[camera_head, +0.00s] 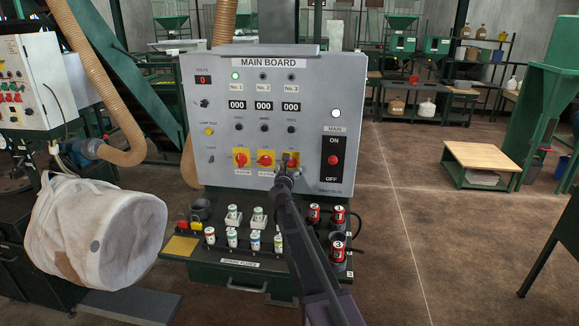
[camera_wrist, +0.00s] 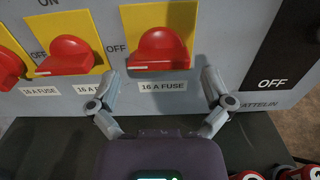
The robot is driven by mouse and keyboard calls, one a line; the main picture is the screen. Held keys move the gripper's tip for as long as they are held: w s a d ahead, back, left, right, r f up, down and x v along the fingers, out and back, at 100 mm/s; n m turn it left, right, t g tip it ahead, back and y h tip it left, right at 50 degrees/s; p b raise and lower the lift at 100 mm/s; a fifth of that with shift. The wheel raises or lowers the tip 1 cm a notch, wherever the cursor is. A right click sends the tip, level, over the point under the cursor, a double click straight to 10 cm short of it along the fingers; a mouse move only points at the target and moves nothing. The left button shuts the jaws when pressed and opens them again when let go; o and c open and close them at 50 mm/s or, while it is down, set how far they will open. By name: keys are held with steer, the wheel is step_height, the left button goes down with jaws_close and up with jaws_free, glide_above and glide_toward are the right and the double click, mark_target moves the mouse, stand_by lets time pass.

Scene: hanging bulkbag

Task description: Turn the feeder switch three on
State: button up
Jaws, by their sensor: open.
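Feeder switch three (camera_head: 293,156) is the rightmost of three red rotary knobs on yellow plates, low on the grey main board (camera_head: 220,125). In the wrist view, the switch three knob (camera_wrist: 158,48) is large and centred, with an OFF label to its left. Its handle appears to lie roughly sideways. My gripper (camera_head: 287,163) is in front of this switch and partly covers it in the head view. In the wrist view, my gripper (camera_wrist: 161,76) is open, its fingers spread left and right of the yellow plate. It holds nothing.
Switches one (camera_head: 240,158) and two (camera_head: 265,159) are close on the left. The No. 1 lamp (camera_head: 235,76) glows green; lamps two and three are dark. The main switch (camera_head: 333,159) is on the right. Spare fuses (camera_head: 232,237) stand on the ledge below.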

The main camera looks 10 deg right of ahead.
steer(key=shift+x, duration=1.4)
steer(key=c, duration=0.9)
